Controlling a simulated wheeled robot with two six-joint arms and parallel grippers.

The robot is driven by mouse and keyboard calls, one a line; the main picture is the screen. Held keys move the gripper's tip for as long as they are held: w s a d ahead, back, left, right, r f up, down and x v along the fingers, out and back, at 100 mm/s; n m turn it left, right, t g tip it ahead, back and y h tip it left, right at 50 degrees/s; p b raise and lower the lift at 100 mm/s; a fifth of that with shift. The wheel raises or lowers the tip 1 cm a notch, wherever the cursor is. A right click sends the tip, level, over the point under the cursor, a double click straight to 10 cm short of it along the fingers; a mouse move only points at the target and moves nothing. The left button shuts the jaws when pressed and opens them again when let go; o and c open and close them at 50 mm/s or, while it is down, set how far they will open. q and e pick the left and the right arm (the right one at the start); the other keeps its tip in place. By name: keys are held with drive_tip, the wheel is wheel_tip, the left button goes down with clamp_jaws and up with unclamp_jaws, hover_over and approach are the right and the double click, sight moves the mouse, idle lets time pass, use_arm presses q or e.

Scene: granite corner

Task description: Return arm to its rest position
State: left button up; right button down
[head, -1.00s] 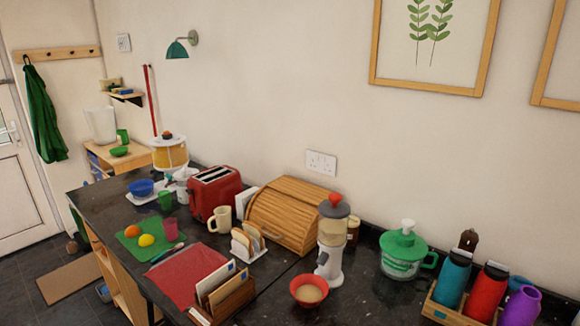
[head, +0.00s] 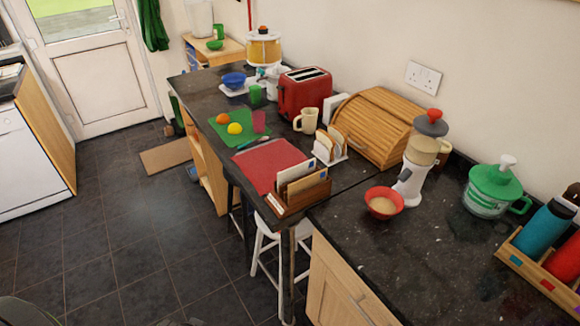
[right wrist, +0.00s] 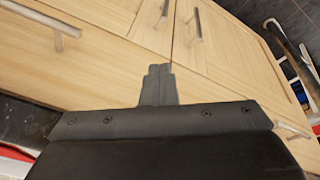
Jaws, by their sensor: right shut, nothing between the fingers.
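My right gripper (right wrist: 160,72) shows in the right wrist view, its dark fingers together with nothing between them. It is in front of light wooden cabinet doors (right wrist: 110,40) with metal bar handles, apart from them as far as I can tell. Neither gripper shows in the head view. My left gripper is out of view.
The dark counter (head: 440,245) holds a red bowl (head: 383,203), a grinder (head: 415,165), a bread bin (head: 375,125), a red toaster (head: 304,93) and a bottle rack (head: 545,275). A white stool (head: 262,240) stands under the overhang. The tiled floor (head: 130,240) at left is mostly open.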

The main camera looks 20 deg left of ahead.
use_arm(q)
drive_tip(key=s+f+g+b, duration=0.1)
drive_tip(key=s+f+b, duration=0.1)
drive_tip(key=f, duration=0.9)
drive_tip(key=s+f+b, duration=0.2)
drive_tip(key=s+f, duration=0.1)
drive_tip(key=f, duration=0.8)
use_arm(e)
drive_tip(key=s+f+g, duration=0.1)
drive_tip(key=s+f, duration=0.1)
drive_tip(key=f, duration=0.9)
drive_tip(key=s+f, duration=0.3)
drive_tip(key=f, duration=0.8)
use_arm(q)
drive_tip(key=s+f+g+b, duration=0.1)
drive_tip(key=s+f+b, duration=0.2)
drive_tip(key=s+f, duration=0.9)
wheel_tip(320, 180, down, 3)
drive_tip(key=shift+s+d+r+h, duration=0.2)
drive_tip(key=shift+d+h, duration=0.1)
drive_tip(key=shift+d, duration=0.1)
use_arm(e)
drive_tip(key=s+f+g, duration=0.1)
drive_tip(key=s+f, duration=1.1)
drive_tip(key=f, duration=0.2)
drive_tip(key=shift+s+a+f+y, duration=0.2)
drive_tip(key=shift+a+f+y, duration=0.15)
drive_tip(key=shift+a, duration=0.1)
